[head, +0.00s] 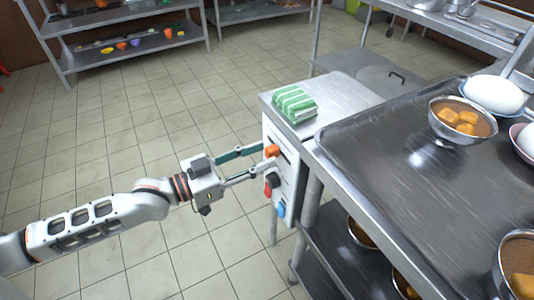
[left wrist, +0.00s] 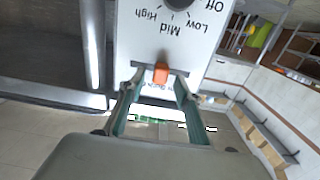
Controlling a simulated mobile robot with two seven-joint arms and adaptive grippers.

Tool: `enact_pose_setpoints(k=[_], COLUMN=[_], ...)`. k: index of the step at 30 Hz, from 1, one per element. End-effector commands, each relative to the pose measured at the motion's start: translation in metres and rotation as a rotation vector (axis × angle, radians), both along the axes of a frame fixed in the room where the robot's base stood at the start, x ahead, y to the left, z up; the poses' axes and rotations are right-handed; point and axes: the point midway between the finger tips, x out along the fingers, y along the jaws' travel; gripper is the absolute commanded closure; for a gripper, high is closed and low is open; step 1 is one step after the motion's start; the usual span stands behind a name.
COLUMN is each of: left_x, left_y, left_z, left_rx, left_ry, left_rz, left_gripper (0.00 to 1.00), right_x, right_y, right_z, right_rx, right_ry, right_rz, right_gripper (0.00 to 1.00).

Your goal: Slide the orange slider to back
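The orange slider (head: 271,151) sticks out near the top of a white control panel (head: 287,180) on the side of a steel unit. In the left wrist view the slider (left wrist: 161,73) shows in the middle, below the upside-down Low, Mid and High dial marks. My left gripper (head: 264,155) reaches in from the left, with its fingertips at the panel. Its two fingers are spread, one on each side of the slider, with what looks like a small gap in the left wrist view (left wrist: 159,80). My right gripper is not in view.
A dark knob (head: 272,181) and a blue part (head: 281,210) sit lower on the panel. A green-striped packet (head: 294,104) lies on top of the unit. A steel table (head: 385,160) with bowls stands close at the right. The tiled floor at the left is clear.

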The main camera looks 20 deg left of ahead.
Motion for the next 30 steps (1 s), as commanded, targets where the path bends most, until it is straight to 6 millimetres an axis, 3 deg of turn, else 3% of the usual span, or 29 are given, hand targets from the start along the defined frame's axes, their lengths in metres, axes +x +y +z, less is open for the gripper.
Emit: enact_pose_setpoints(k=[6,16,20,25,30], left_x=[0.014,0.016,0.016,0.015,0.007], left_y=[-0.01,-0.012,-0.012,-0.013,-0.026], left_z=[-0.001,0.0,0.0,0.0,0.007], left_rx=[0.001,0.001,0.001,0.001,-0.002], left_ry=[0.001,0.0,0.0,0.0,-0.007], left_rz=[0.001,0.0,0.0,0.0,0.0], left_gripper=[0.67,0.67,0.98,1.0,1.0], right_x=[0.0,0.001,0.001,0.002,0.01], right_y=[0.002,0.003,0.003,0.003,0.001], right_z=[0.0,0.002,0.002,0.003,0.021], right_rx=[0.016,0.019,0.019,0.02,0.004], right_ry=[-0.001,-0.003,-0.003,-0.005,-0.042], right_rz=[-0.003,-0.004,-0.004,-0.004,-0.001], right_gripper=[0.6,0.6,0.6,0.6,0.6])
